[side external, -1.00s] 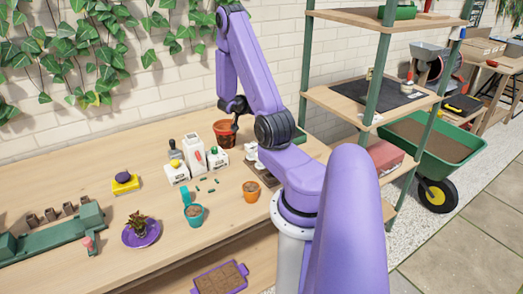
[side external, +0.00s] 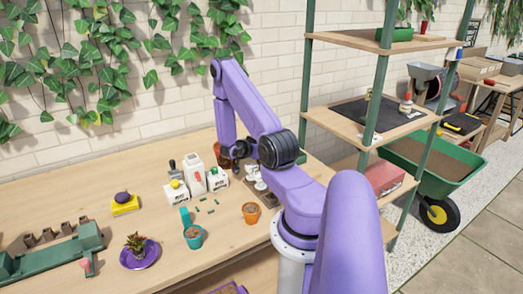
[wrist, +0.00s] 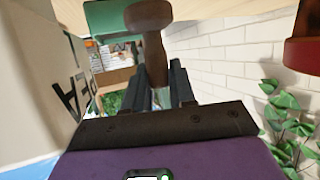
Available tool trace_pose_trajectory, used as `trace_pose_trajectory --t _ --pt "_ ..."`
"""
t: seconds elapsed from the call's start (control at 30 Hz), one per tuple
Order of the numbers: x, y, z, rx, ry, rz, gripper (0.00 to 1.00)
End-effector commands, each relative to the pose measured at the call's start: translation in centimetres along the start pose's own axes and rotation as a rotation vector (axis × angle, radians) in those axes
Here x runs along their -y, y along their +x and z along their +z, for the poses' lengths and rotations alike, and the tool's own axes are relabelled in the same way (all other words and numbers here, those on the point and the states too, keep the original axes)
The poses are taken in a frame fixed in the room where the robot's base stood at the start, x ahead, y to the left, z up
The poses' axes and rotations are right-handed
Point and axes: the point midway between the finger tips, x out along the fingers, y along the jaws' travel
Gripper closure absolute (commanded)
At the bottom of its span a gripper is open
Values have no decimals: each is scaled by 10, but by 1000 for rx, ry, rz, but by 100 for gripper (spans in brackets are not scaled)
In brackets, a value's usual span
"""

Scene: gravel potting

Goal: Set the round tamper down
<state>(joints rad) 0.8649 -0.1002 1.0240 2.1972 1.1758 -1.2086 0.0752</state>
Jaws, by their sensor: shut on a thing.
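The round tamper (wrist: 150,48) is brown, with a rounded head at the top of the wrist view and a narrower handle. My gripper (wrist: 161,82) is shut on its handle, between the two dark fingers. The head points away from the gripper, towards the pale table surface at the picture's top. Whether it touches anything there I cannot tell. In the side external view my arm reaches down at the back of the wooden bench (side external: 95,205).
A terracotta pot (side external: 219,152) stands beside my arm, partly covered. A white bottle (side external: 195,172) and small white boxes (side external: 176,192) are close by. A board (side external: 268,197) with white items lies right of them.

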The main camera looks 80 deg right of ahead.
Motion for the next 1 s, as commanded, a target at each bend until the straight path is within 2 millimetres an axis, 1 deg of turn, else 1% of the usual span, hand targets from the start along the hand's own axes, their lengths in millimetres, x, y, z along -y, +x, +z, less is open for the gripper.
trace_pose_trajectory --t 0.1,0.37,0.93,0.97,1.0 --pt "0 2 5 0 -1 -1 100" --pt "0 2 5 -1 0 -1 100" --pt "0 7 16 -1 0 -1 100" --pt "0 7 16 0 -1 -1 69" --pt "0 7 16 0 -1 -1 56"
